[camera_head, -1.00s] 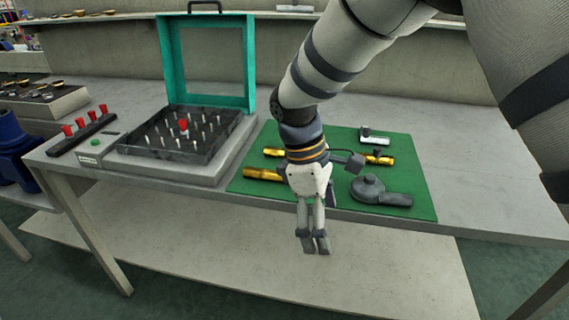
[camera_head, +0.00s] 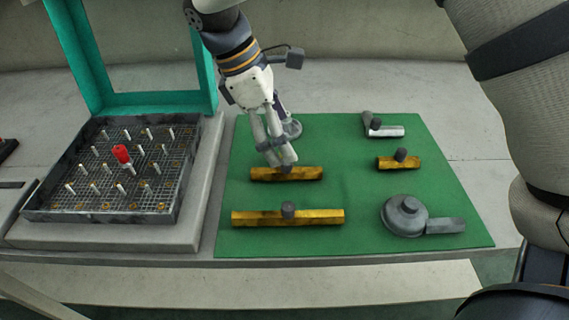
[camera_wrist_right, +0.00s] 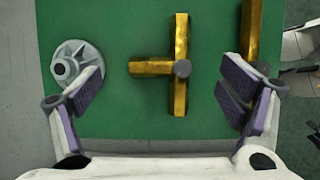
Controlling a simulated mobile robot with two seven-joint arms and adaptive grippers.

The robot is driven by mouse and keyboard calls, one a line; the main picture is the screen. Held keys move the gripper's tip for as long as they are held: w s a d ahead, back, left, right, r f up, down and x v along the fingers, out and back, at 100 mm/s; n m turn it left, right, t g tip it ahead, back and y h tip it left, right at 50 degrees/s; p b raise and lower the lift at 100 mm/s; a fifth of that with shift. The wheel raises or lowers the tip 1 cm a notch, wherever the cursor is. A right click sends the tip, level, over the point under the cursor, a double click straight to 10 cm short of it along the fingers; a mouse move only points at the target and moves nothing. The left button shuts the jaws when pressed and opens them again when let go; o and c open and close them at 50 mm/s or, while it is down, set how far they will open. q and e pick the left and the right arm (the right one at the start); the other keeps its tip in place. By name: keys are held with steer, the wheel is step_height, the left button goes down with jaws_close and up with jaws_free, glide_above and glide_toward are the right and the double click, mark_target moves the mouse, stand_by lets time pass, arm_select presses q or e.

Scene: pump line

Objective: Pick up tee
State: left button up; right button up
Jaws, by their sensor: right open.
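The tee (camera_head: 308,173) is a brass T-shaped fitting with a dark grey knob, lying on the green mat (camera_head: 345,235). In the right wrist view the tee (camera_wrist_right: 180,92) lies between my spread fingers, its bar running up and down and its branch pointing left. My right gripper (camera_head: 280,160) is open and empty, over the tee in the head view, and hides its branch and knob there. No contact shows in the wrist view; the exact height gap is unclear. My left gripper is not in view.
A grey flanged part (camera_wrist_right: 72,65) lies close by my left-hand finger in the wrist view. A long brass bar (camera_head: 255,218) lies in front of the tee. A short brass piece (camera_head: 385,163), grey pump-like part (camera_head: 405,215) and silver fitting (camera_head: 385,131) lie right. A pin tray (camera_head: 60,213) stands left.

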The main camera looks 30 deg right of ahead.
steer(key=x, duration=0.3)
steer(key=a+x, duration=0.1)
steer(key=x, duration=0.1)
steer(key=shift+w+f, duration=0.2)
steer(key=shift+f, duration=0.35)
steer(key=c, duration=1.4)
steer(key=shift+r, duration=0.1)
steer(key=shift+c, duration=0.2)
